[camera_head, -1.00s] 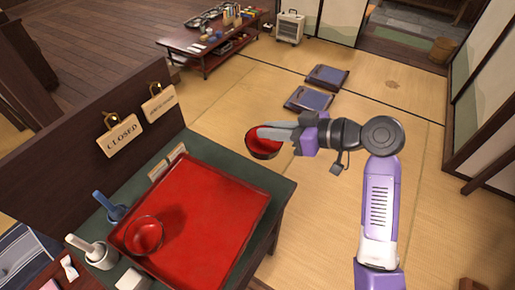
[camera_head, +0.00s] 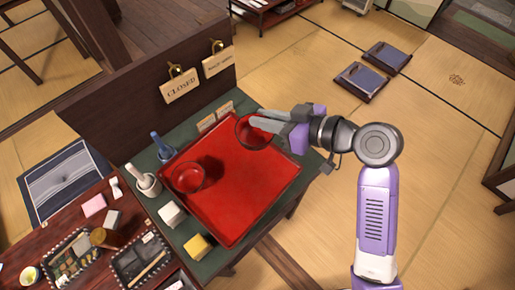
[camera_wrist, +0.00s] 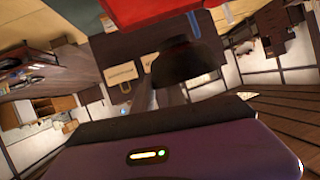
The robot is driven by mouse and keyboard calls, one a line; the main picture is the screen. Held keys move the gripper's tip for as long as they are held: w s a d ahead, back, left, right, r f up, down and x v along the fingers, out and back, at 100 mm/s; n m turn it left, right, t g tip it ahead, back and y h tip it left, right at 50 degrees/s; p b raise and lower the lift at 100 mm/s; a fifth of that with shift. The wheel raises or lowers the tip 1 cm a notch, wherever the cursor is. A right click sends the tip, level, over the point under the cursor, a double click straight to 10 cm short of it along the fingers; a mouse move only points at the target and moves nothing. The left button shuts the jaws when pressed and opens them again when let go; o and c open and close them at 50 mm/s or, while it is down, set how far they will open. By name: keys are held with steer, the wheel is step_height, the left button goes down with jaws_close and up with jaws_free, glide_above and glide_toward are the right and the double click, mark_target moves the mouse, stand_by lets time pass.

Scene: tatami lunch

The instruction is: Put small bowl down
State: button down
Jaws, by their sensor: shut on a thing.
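A small red bowl with a dark rim (camera_head: 252,133) is held by my gripper (camera_head: 262,124), whose fingers are shut on its side. The bowl appears over the far right part of the red tray (camera_head: 250,195); its height above the tray is hard to tell. In the wrist view the held bowl (camera_wrist: 188,62) is a dark shape at the fingertips. A second red bowl (camera_head: 188,178) rests on the left part of the tray. The tray lies on a green-topped table (camera_head: 220,257).
A dark partition with a CLOSED sign (camera_head: 181,88) stands behind. The tray's middle and right are bare.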

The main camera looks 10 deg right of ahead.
step_height(320, 180, down, 13)
steer(key=shift+f+p, duration=0.15)
steer(key=shift+p, duration=0.25)
steer(key=shift+f, duration=0.2)
steer(key=c, duration=1.4)
jaws_free()
steer(key=shift+o, duration=0.2)
steer(key=shift+r, duration=0.15)
steer(key=shift+r, duration=0.15)
steer(key=b+v, duration=0.2)
steer(key=v, duration=1)
